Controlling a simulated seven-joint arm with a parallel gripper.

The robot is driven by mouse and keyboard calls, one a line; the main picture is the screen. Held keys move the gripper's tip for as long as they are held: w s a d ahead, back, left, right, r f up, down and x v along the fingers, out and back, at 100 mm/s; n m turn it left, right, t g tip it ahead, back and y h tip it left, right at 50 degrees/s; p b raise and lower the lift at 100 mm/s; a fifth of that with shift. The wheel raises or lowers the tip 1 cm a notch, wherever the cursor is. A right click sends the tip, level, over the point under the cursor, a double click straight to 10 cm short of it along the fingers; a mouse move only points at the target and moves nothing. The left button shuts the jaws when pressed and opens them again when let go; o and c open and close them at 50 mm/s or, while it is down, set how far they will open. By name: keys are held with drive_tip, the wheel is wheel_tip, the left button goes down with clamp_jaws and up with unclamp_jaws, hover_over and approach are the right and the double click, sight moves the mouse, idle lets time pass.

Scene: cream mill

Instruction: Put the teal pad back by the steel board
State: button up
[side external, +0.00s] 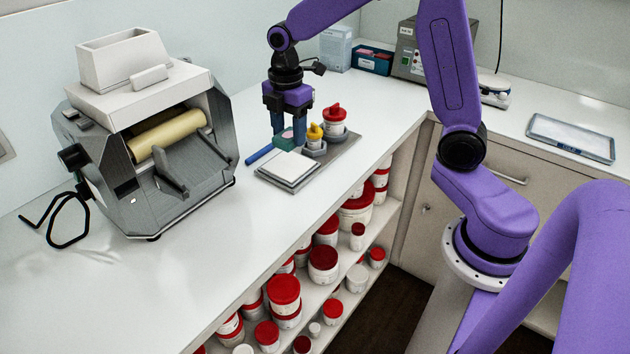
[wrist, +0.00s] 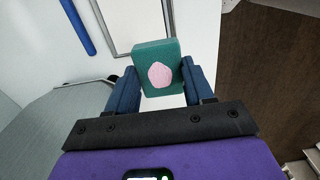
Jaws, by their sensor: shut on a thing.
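The teal pad (wrist: 152,50) has a pink patch on its face. In the wrist view it sits between the blue fingers of my gripper (wrist: 160,82), which is shut on it. In the side view my gripper (side external: 287,139) points down over the counter, with a bit of the teal pad (side external: 285,133) showing between its fingers. The steel board (side external: 345,148) lies flat on the counter near its front edge, to the right of and below my gripper. Whether the pad touches anything below is not clear.
A white square block (side external: 290,167) lies at the board's near end; yellow-topped (side external: 315,135) and red-topped (side external: 334,118) containers stand farther along it. A blue rod (side external: 259,156) lies left of it. The mill (side external: 150,140) stands left. Shelves of red-lidded tubs (side external: 323,262) lie below the counter edge.

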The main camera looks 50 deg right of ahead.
drive_tip(key=s+d+r, duration=0.1)
drive_tip(key=s+d, duration=0.1)
drive_tip(key=s, duration=1.9)
hover_over(324, 190)
drive_tip(key=f, duration=0.9)
drive_tip(key=shift+s+f, duration=0.15)
drive_tip(key=shift+s, duration=0.15)
drive_tip(key=shift+w+f, duration=0.15)
drive_tip(key=shift+f, duration=0.1)
drive_tip(key=shift+w+f, duration=0.1)
drive_tip(key=shift+f, duration=1.5)
drive_tip(key=shift+f, duration=0.15)
drive_tip(key=o, duration=0.6)
drive_tip(key=shift+o, duration=0.2)
